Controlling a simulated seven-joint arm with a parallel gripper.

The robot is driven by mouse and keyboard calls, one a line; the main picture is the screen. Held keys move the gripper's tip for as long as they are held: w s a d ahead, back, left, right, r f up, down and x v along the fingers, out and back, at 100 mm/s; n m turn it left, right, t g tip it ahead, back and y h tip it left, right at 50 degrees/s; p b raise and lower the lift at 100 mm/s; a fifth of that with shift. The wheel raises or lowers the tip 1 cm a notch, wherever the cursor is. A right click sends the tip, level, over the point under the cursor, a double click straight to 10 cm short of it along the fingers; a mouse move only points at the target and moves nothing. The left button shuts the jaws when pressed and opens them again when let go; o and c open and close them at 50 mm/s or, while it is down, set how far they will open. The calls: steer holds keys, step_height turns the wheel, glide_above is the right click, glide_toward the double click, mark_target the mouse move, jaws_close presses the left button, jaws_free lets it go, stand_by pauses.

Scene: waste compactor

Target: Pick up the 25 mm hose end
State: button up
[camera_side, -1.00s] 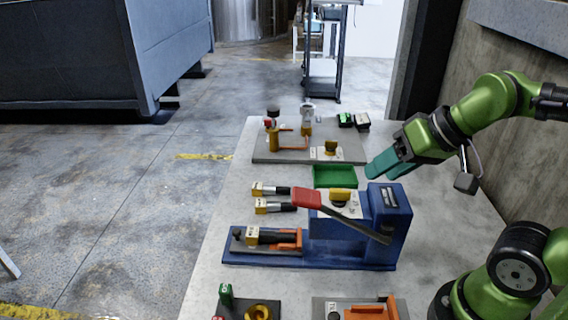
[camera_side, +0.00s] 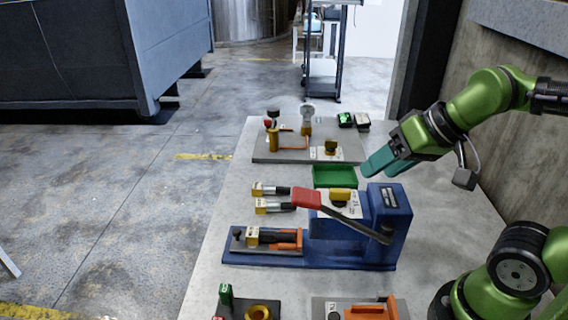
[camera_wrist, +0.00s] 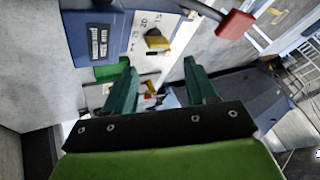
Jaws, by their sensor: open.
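Two loose hose ends lie side by side on the table left of the blue press, each with a yellow fitting and a black and silver body: a rear one (camera_side: 270,190) and a front one (camera_side: 275,206). A third, similar hose end (camera_side: 270,237) lies in the press's front bed. Their size labels are too small to read, so I cannot tell which is 25 mm. My gripper (camera_side: 380,171), with teal fingers, is open and empty above the table, behind and right of the loose hose ends. In the wrist view my gripper (camera_wrist: 158,66) shows its fingers apart; no hose end is clearly visible there.
The blue press (camera_side: 390,225) with its red-handled lever (camera_side: 307,198) stands between my arm and the hose ends. A green tray (camera_side: 335,183) sits behind it. A grey board with fittings (camera_side: 285,156) is at the back. The table left of the loose hose ends is clear.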

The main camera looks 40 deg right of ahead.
steer(key=w+a+r+n+g, duration=0.1)
steer(key=w+a+n+g, duration=0.25)
steer(key=w, duration=0.25)
steer(key=n+g+h, duration=0.2)
steer(key=n+g, duration=0.2)
steer(key=n, duration=0.5)
glide_above(268, 232)
step_height(268, 232, down, 6)
steer(key=shift+t, duration=0.25)
step_height(268, 232, down, 17)
steer(key=shift+c, duration=0.3)
jaws_close()
steer(key=shift+r, duration=0.1)
